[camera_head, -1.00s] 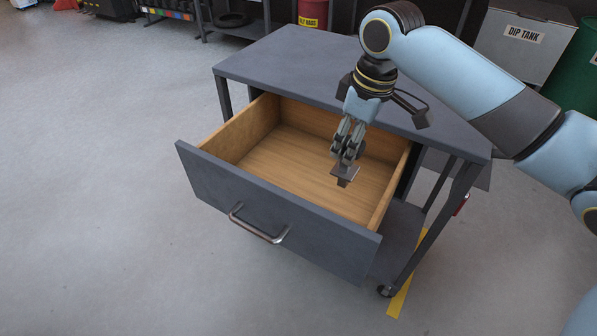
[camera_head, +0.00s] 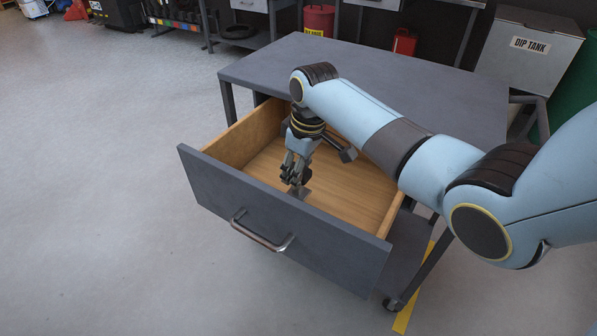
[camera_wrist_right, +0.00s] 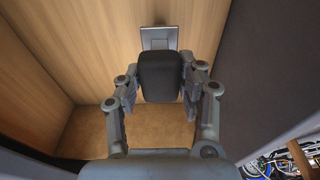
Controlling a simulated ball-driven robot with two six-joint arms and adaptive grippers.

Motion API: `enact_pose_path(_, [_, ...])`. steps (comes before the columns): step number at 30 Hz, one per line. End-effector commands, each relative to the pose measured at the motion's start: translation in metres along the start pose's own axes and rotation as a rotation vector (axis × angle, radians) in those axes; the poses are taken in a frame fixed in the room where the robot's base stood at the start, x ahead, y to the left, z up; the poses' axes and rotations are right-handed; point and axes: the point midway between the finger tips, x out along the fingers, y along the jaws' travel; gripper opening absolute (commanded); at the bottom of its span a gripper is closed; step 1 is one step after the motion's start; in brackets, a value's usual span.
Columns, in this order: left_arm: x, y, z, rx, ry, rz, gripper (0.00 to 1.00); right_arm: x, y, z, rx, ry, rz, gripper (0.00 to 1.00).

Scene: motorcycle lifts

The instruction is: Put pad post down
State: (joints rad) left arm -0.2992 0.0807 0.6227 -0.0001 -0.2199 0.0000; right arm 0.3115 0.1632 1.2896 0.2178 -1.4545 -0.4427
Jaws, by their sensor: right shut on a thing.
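My right gripper (camera_head: 296,181) points down inside the open wooden drawer (camera_head: 352,190), close behind its grey front panel. It is shut on the pad post (camera_wrist_right: 160,78), which shows in the right wrist view as a black rounded block between the fingers with a grey square plate (camera_wrist_right: 159,38) beyond it. In the head view the plate (camera_head: 300,192) is low in the drawer; I cannot tell whether it touches the drawer floor. My left gripper is not in view.
The drawer belongs to a grey wheeled table (camera_head: 390,70) with a bare top visible behind my arm. The rest of the drawer floor looks empty. A metal handle (camera_head: 262,232) sticks out in front. A dip tank (camera_head: 525,55) stands at the back right.

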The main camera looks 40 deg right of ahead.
Motion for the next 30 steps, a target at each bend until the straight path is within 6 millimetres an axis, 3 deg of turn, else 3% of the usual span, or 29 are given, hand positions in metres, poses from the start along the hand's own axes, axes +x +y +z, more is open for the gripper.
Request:
enact_pose_path(10, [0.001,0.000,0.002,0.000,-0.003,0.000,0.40,0.003,0.000,0.000,0.000,0.002,0.000,0.01])
enact_pose_path(11, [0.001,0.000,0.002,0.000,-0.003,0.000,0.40,0.003,0.000,0.000,0.000,0.002,0.000,0.39])
enact_pose_path(16, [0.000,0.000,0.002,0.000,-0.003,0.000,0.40,0.003,0.000,0.000,0.000,0.002,0.000,0.61])
enact_pose_path(25, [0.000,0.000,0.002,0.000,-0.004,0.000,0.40,0.000,0.000,0.000,0.000,0.002,0.000,0.61])
enact_pose_path(30, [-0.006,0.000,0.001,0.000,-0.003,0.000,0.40,-0.023,0.001,-0.001,0.000,0.005,0.002,0.61])
